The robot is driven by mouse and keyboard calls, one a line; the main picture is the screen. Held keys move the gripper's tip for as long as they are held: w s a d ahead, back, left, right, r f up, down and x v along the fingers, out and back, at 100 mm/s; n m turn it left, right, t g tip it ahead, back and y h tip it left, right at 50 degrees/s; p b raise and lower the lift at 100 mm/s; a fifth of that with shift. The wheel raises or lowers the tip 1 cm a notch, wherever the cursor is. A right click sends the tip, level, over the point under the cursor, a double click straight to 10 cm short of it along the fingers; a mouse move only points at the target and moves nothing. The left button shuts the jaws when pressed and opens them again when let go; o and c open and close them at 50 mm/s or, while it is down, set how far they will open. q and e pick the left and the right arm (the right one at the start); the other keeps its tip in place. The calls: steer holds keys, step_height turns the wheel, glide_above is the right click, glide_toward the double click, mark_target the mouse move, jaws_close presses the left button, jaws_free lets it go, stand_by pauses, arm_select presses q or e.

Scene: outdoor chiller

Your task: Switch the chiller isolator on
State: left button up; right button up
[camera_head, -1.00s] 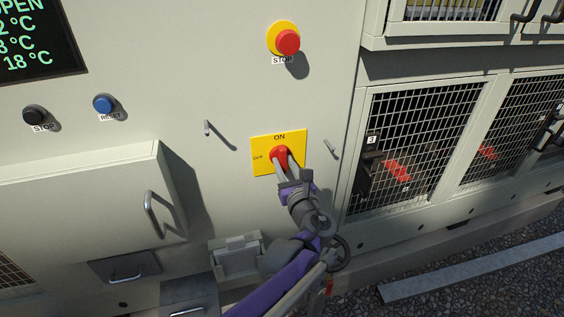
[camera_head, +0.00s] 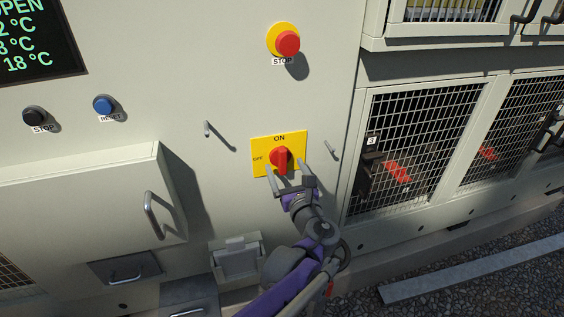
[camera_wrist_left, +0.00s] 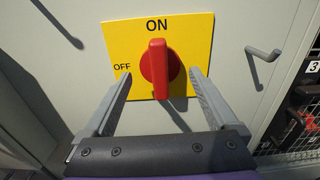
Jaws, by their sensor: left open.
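The chiller isolator is a red rotary handle (camera_head: 279,160) on a yellow plate (camera_head: 298,139) marked ON at the top and OFF at the left. The red handle stands upright, in line with ON; it also shows in the left wrist view (camera_wrist_left: 159,68). My left gripper (camera_head: 285,171) is just in front of the plate's lower part. Its fingers (camera_wrist_left: 160,88) are spread wide, one on each side of the handle and apart from it, with nothing held. My right gripper is not in view.
A red STOP button (camera_head: 288,42) is above the isolator. Black (camera_head: 34,115) and blue (camera_head: 103,104) buttons are at the left. Small metal handles flank the plate (camera_head: 218,135). A grey box (camera_head: 236,258) juts out below. Mesh doors (camera_head: 420,135) are at the right.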

arm_select(q)
steer(key=v, duration=0.5)
steer(key=shift+s+d, duration=0.1)
steer(key=shift+s, duration=0.1)
steer(key=v, duration=1)
steer(key=s+a+f+n+g+p, duration=0.1)
steer(key=s+a+f+n+g, duration=0.3)
steer(key=a+n, duration=0.45)
steer(key=s+a+f+n+g+p, duration=0.2)
steer(key=a+f+n+g, duration=0.35)
steer(key=a, duration=0.55)
steer(key=s+a+f+n+g+h+p, duration=0.1)
steer(key=s+n+h, duration=0.1)
steer(key=s+n, duration=0.3)
steer(key=s+a+f+n+g+h+p, duration=0.1)
steer(key=s+n, duration=0.5)
steer(key=n, duration=0.7)
steer(key=f+h, duration=0.1)
steer(key=h, duration=0.1)
steer(key=shift+s+f+h, duration=0.15)
steer(key=shift+f+h, duration=0.15)
